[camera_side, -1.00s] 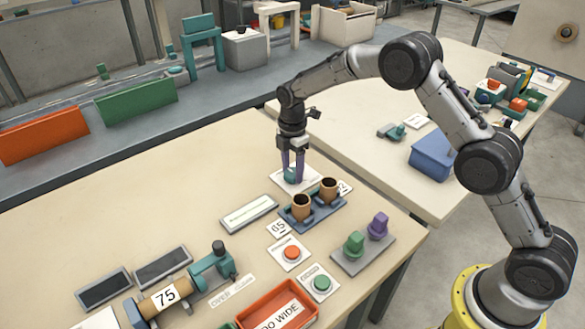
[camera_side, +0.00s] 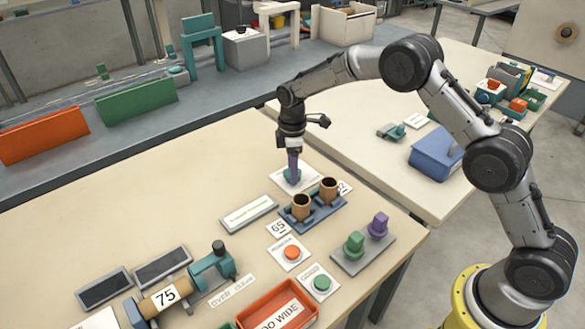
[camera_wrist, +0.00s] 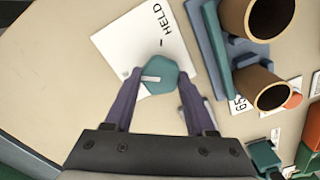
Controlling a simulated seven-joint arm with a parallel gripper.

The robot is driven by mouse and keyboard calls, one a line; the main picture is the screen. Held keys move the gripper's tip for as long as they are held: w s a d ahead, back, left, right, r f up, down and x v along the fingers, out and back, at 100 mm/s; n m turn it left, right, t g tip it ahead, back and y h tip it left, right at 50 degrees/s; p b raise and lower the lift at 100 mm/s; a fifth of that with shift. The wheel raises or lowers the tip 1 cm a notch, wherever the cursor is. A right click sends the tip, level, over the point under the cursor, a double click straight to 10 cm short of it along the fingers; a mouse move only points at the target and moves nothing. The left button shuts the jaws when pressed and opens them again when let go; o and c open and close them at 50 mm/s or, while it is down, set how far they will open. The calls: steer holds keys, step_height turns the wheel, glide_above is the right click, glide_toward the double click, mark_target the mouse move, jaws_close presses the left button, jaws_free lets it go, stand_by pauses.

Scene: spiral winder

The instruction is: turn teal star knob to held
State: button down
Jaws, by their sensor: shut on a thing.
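The teal star knob (camera_wrist: 163,68) stands on a white card (camera_wrist: 122,38) printed HELD. The knob also shows, partly hidden, in the side view (camera_side: 288,176). A white pointer line on the knob's top points left in the wrist view. A short dark mark beside the word HELD lies above the knob there, so the pointer is not lined up with it. My gripper (camera_wrist: 160,79) has its purple fingers on either side of the knob and is shut on it. In the side view my gripper (camera_side: 292,172) points straight down, one finger largely covering the other.
Two brown cups (camera_side: 301,207) in a blue holder stand close to the card. An orange button (camera_side: 292,252), a green button (camera_side: 321,283) and a grey plate (camera_side: 362,254) with green and purple knobs are nearer the front. The table left of the card is clear.

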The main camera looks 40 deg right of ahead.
steer(key=m, duration=0.4)
steer(key=shift+r+m, duration=0.1)
steer(key=shift+m, duration=0.2)
steer(key=m, duration=0.4)
steer(key=shift+m, duration=0.3)
steer(key=m, duration=0.4)
steer(key=shift+m, duration=2.1)
steer(key=shift+c, duration=1.1)
jaws_free()
step_height(320, 180, up, 14)
